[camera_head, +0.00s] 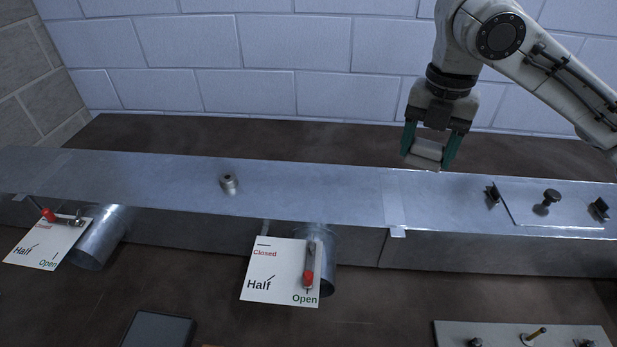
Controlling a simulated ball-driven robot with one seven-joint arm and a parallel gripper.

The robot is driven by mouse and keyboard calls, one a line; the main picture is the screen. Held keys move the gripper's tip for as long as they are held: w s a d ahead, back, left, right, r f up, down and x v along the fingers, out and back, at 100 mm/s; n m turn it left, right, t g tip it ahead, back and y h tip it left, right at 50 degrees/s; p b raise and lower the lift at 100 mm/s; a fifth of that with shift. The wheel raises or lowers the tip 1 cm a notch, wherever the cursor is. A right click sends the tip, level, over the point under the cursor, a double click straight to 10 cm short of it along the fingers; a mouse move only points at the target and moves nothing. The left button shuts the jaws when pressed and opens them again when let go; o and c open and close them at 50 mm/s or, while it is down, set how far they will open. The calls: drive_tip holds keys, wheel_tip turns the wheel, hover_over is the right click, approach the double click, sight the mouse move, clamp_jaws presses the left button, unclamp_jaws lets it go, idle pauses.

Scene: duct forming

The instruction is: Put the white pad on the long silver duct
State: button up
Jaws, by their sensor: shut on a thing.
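The long silver duct (310,191) runs across the whole view from left to right. My gripper (429,153) is above the right part of the duct, near its back edge, with its green-tipped fingers pointing down. It is shut on a pale pad (427,150), held between the two fingers. The pad looks light grey-white. Whether its underside touches the duct or hangs above it, I cannot tell.
A small metal fitting (229,184) stands on the duct top. A hatch plate with a black knob (547,201) is at the right. Two pipes carry white cards (272,270) with red-handled levers. A dark box (158,329) and a grey plate (500,334) lie in front.

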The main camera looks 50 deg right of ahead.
drive_tip(key=w+a+f+p, duration=0.1)
drive_tip(key=w+a+f, duration=0.3)
drive_tip(key=w, duration=0.3)
hover_over(340, 199)
drive_tip(key=s, duration=0.1)
drive_tip(key=f, duration=0.4)
drive_tip(key=shift+d+f, duration=0.15)
drive_tip(key=shift+d, duration=0.1)
drive_tip(key=shift+w+a+f, duration=0.2)
drive_tip(key=shift+w+f, duration=0.05)
drive_tip(key=shift+f, duration=0.2)
drive_tip(key=shift+w+a+f+p, duration=0.1)
drive_tip(key=shift+w+f+p, duration=0.1)
drive_tip(key=shift+f, duration=0.75)
drive_tip(key=shift+w+f+p, duration=0.1)
drive_tip(key=shift+f+p, duration=0.1)
drive_tip(key=shift+f, duration=0.75)
drive_tip(key=shift+f, duration=0.1)
drive_tip(key=shift+f, duration=0.1)
drive_tip(key=o, duration=1.1)
